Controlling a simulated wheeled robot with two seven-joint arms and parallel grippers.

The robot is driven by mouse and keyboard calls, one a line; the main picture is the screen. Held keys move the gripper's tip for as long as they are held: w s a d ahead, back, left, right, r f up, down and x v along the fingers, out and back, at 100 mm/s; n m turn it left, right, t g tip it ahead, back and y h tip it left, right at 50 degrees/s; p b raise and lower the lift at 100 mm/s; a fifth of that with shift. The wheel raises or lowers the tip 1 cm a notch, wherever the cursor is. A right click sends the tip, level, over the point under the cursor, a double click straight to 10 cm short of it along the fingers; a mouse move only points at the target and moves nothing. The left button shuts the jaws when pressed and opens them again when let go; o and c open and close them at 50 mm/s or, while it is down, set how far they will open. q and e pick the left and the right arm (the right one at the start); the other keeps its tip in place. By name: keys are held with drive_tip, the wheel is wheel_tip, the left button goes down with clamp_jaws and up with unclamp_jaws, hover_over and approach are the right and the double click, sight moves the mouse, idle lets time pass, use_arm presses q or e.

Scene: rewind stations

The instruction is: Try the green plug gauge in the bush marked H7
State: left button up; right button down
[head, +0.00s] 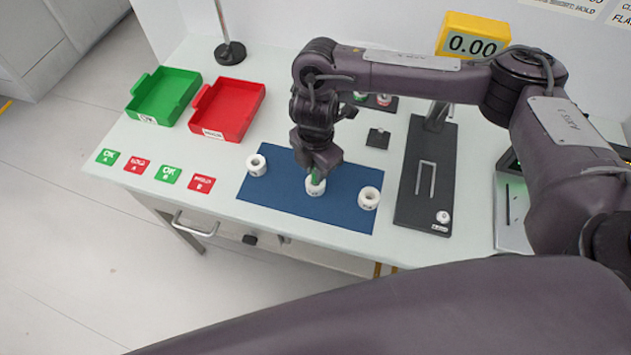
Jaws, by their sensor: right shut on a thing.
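My right gripper (318,168) points down over the blue mat (285,200) and is shut on the green plug gauge (314,180). Only a small green part of the gauge shows below the fingers. It is right above or in the mouth of the middle white bush (316,190); I cannot tell how deep. Another white bush (256,165) stands on the mat to the left, and a third white bush (368,198) to the right. The marks on the bushes are too small to read, so I cannot tell which is H7. My left gripper is not in view.
A green tray (148,118) and a red tray (212,131) stand at the back left. Green and red cards lie along the left front. A black stand (408,205) is right of the mat. A yellow display (472,43) reads 0.00. A small rack (388,104) is partly behind my arm.

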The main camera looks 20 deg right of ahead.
drive_tip(key=shift+r+p, duration=2.8)
drive_tip(key=shift+r, duration=0.15)
